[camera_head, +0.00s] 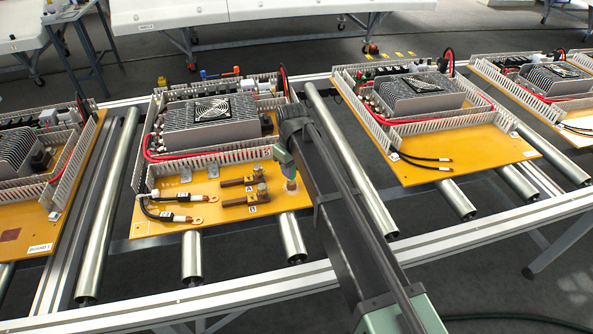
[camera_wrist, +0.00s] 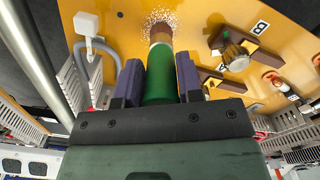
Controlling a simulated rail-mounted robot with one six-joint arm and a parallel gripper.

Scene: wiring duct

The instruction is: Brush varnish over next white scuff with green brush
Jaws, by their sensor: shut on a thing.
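My gripper (camera_wrist: 159,72) has two purple fingers shut on the green brush (camera_wrist: 160,88) in the wrist view. The brush has a pale band and brown bristles, which point at the board. The bristles reach a white speckled scuff (camera_wrist: 162,17) on the orange-yellow board (camera_wrist: 115,28); specks show around and beyond the tip. In the head view my gripper (camera_head: 284,155) is over the right front part of the middle board (camera_head: 160,190), with the brush's brown tip (camera_head: 291,184) low at the surface. Exact contact cannot be told. Part of the scuff is hidden by the brush.
Copper bars with bolts (camera_head: 258,190) and black cables with lugs (camera_head: 173,214) sit left of the brush. A finned fan unit (camera_head: 210,120) and slotted grey ducts (camera_head: 205,158) stand behind. Other boards (camera_head: 435,160) lie on the roller conveyor (camera_head: 290,238).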

